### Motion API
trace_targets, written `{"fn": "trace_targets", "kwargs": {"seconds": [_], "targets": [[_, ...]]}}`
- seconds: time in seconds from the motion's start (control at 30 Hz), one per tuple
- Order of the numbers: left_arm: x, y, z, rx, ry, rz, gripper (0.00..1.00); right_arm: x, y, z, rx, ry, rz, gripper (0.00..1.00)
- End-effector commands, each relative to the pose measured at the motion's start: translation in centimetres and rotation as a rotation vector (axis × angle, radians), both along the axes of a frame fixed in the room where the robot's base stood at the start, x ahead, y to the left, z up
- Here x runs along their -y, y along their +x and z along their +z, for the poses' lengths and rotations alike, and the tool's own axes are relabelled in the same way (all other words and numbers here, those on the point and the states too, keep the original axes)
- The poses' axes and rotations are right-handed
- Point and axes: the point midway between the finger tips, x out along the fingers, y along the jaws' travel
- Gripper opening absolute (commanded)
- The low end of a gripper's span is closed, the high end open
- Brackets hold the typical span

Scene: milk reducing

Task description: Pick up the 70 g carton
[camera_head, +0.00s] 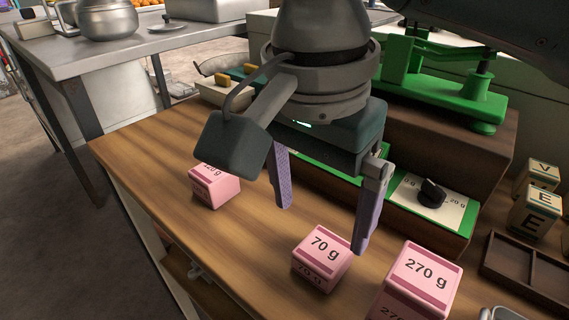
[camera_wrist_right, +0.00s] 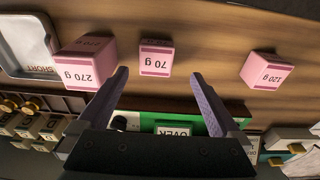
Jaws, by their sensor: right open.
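The pink 70 g carton (camera_head: 322,258) stands on the wooden table, and it also shows in the right wrist view (camera_wrist_right: 155,58). The larger pink 270 g carton (camera_head: 418,283) stands to its right, and the 120 g carton (camera_head: 214,185) stands to its left, partly behind my wrist. My right gripper (camera_head: 320,228) is open and empty above the table. In the head view its right fingertip overlaps the upper right edge of the 70 g carton. In the wrist view, the carton appears beyond the fingertips and between their lines, with no visible contact. My left gripper is out of view.
A green scale (camera_head: 440,85) stands on a raised brown block behind my gripper, with a green panel and a black knob (camera_head: 432,193). Letter blocks (camera_head: 535,210) and a dark tray (camera_head: 525,268) are at the right. The table's left part is clear.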

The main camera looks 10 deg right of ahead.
Motion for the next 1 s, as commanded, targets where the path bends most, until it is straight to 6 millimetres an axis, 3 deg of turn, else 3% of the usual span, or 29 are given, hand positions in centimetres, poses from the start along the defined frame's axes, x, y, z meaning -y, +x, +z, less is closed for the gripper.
{"fn": "trace_targets", "kwargs": {"seconds": [0.5, 0.83, 1.0], "targets": [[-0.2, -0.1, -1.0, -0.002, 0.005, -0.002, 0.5, 1.4, 0.1, -6.7, 0.001, 0.0, 0.003, 1.0], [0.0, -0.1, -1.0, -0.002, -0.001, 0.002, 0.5, 1.4, 0.2, -7.5, 0.003, 0.002, 0.004, 1.0], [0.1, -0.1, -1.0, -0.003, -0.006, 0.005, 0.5, 1.4, 0.2, -7.4, 0.003, 0.002, 0.005, 0.81]]}}
